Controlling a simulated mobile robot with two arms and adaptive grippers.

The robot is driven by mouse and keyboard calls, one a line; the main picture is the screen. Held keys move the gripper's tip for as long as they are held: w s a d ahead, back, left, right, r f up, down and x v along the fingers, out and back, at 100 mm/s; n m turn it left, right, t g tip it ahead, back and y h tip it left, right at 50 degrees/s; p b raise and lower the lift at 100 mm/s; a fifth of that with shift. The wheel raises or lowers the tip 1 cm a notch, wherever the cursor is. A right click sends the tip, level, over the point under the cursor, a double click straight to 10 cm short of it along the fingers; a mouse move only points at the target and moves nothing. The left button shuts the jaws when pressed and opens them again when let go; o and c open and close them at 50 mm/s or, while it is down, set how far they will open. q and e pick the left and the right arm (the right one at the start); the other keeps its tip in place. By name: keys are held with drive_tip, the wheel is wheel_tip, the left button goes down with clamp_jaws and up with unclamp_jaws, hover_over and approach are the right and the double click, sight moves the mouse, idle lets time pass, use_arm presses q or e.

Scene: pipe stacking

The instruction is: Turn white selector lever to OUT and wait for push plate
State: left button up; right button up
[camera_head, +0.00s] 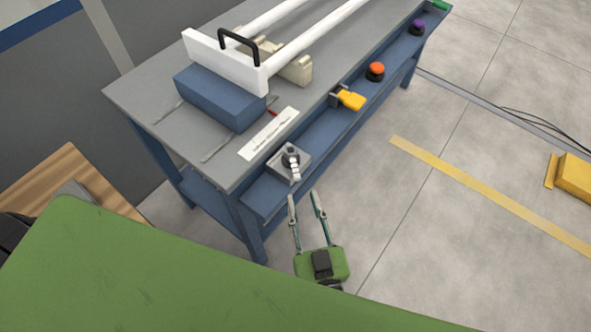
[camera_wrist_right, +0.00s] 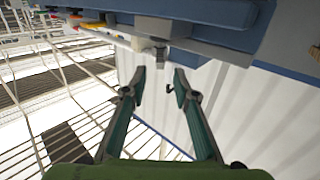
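The white selector lever (camera_head: 295,172) sits on a grey square plate (camera_head: 281,163) with a dark knob, on the front of the blue bench rail. In the right wrist view a grey block-like part (camera_wrist_right: 160,52) below the rail, ahead of the fingers, looks like the lever. The white push plate (camera_head: 225,63) with a black handle stands upright on the bench behind a blue block. My right gripper (camera_head: 306,194) is open and empty, its fingertips just in front of and below the lever, apart from it. My left gripper is not in view.
The grey bench top (camera_head: 150,88) carries white pipes (camera_head: 320,38). A yellow-orange switch (camera_head: 350,98), an orange button (camera_head: 375,71) and a purple button (camera_head: 417,27) line the rail (camera_head: 335,122).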

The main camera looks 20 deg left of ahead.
sight(296, 172)
drive_tip(key=x, duration=0.9)
clamp_jaws()
